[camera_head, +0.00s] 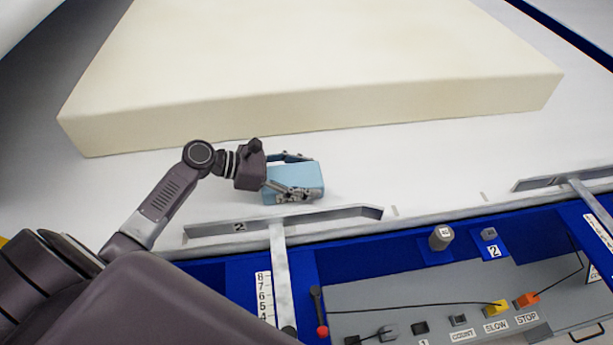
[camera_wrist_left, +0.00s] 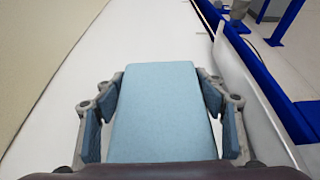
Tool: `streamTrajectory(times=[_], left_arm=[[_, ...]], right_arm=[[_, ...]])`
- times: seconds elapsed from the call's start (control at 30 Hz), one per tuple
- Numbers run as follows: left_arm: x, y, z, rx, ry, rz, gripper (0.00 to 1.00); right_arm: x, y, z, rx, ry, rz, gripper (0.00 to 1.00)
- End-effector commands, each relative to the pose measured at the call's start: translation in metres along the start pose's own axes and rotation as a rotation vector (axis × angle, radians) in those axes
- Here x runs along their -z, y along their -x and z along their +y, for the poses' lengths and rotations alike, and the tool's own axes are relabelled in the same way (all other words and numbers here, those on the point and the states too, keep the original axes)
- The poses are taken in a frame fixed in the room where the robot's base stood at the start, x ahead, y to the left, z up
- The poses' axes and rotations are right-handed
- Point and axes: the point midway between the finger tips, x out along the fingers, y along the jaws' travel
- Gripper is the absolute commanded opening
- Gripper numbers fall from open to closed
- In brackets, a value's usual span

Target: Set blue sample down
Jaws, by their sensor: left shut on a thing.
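The blue sample (camera_head: 297,177) is a light blue block at the white table, just behind the metal stop rail marked 2. My left gripper (camera_head: 291,174) is shut on it, one finger along each long side. In the left wrist view the blue sample (camera_wrist_left: 158,110) fills the space between the finger pads of my left gripper (camera_wrist_left: 160,118). I cannot tell whether its underside touches the white surface. My right gripper is not in view.
A large cream foam slab (camera_head: 300,60) lies behind the sample. The metal rail (camera_head: 330,218) runs in front of it. A blue machine front carries a grey control panel (camera_head: 400,310) with buttons and a red-knobbed lever (camera_head: 321,325). White table (camera_head: 420,155) to the right is clear.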

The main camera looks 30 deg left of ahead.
Motion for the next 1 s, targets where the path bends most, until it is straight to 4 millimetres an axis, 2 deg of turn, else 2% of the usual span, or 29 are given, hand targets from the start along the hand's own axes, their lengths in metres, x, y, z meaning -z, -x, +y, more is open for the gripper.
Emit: streamTrajectory(times=[0.03,0.07,0.2,0.57,1.0], left_arm=[[0.002,-0.001,0.000,0.000,0.001,0.000,0.50],[0.002,-0.001,0.000,0.000,0.000,0.000,0.67],[0.002,-0.001,0.000,0.000,0.000,0.000,0.82],[-0.002,0.002,0.000,0.000,0.000,0.000,0.82],[-0.004,0.062,0.000,0.000,0.004,0.001,0.82]], right_arm=[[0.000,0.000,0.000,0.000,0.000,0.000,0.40],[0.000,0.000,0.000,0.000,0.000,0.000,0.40],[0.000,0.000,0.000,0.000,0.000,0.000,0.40],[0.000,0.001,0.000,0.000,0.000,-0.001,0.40],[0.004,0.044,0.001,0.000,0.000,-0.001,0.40]])
